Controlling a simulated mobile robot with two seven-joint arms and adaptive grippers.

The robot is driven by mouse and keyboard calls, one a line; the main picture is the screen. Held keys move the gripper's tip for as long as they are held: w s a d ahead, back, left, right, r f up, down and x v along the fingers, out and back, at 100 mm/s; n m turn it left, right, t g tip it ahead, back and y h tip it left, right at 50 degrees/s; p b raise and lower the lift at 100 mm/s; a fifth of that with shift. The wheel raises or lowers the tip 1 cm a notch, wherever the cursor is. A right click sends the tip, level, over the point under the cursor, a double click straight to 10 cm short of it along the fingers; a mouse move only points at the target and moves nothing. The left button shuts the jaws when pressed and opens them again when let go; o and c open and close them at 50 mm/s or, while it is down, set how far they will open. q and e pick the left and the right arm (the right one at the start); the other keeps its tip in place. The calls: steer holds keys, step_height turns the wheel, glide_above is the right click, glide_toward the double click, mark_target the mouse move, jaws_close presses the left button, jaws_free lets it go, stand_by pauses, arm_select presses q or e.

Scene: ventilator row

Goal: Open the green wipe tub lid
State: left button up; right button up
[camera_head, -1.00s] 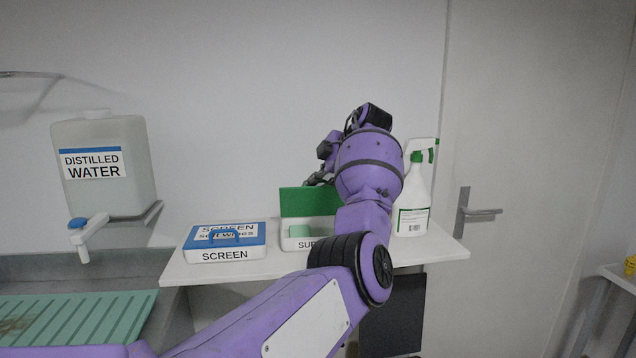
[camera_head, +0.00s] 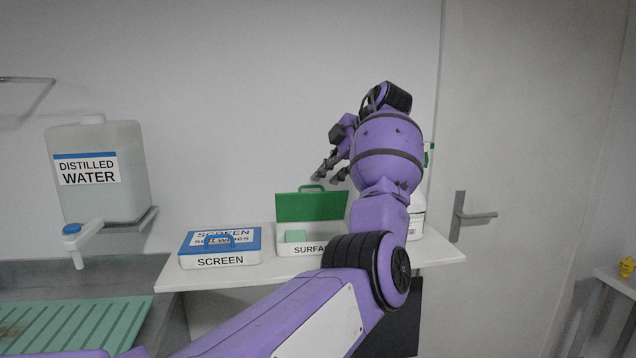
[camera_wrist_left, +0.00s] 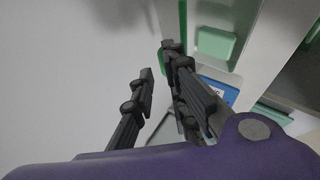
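The green wipe tub (camera_head: 284,248) is a white box labelled "SURFA…", partly hidden by my left arm. Its green lid (camera_head: 310,208) stands upright at the back edge, handle (camera_head: 312,188) on top. A pale green block (camera_head: 295,236) shows inside the open tub; the left wrist view also shows it (camera_wrist_left: 216,42). My right gripper is not in view.
A blue-lidded tub (camera_head: 220,262) labelled "SCREEN" stands closed at the left on the white shelf (camera_head: 230,276). A spray bottle (camera_head: 417,222) is mostly hidden behind my left arm. A distilled water tank (camera_head: 125,185) stands further left above a green draining mat (camera_head: 85,325).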

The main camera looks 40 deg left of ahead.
arm_select(q)
steer(key=shift+v, duration=2.3)
